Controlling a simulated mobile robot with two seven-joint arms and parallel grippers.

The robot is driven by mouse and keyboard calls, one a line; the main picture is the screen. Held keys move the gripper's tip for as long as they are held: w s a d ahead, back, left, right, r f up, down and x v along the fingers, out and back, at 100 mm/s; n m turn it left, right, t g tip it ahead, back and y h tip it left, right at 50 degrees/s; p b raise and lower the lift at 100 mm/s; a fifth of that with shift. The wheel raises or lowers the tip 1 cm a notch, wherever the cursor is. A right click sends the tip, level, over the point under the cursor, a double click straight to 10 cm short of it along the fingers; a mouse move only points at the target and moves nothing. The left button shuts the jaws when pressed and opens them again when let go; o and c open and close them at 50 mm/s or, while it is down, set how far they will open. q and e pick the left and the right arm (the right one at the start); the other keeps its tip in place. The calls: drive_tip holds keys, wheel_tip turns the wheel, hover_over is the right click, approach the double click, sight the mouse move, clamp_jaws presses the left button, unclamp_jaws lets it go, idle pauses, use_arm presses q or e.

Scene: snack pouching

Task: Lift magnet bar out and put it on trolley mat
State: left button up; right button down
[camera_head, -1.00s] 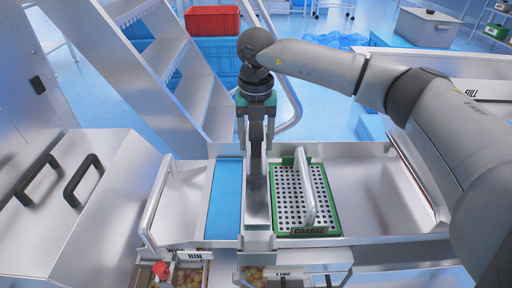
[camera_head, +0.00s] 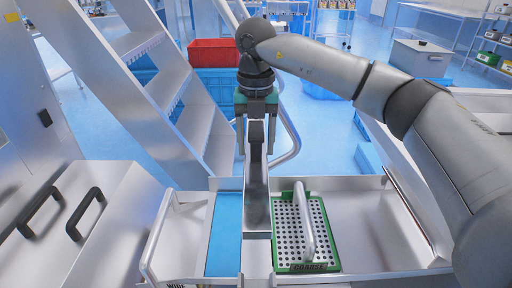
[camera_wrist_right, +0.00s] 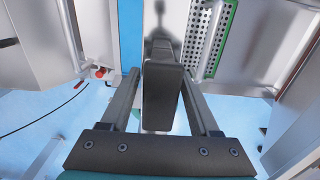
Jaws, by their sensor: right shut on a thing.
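The magnet bar (camera_head: 257,205) is a long flat grey metal piece with a narrower dark upper end. My right gripper (camera_head: 256,140) is shut on that upper end, and the bar hangs upright below it. In the right wrist view the dark end of the bar (camera_wrist_right: 161,98) lies between the two fingers of my right gripper (camera_wrist_right: 162,78). The bar hangs between a blue strip (camera_head: 224,235) and a green-framed perforated tray (camera_head: 281,262) marked "COARSE". I cannot tell whether the blue strip is the trolley mat. My left gripper is out of view.
The tray has a pale upright handle (camera_head: 303,222). A metal rail handle (camera_head: 158,240) stands left of the blue strip. Metal steps (camera_head: 150,85) and a red crate (camera_head: 214,52) on blue crates are behind. A metal basin (camera_head: 372,225) lies right of the tray.

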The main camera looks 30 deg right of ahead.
sight(255, 129)
drive_tip(key=shift+r, duration=0.35)
drive_tip(key=shift+w+r, duration=0.1)
drive_tip(key=shift+r, duration=0.05)
drive_tip(key=shift+r+p, duration=2.35)
drive_tip(key=shift+r, duration=0.05)
drive_tip(key=shift+f, duration=0.1)
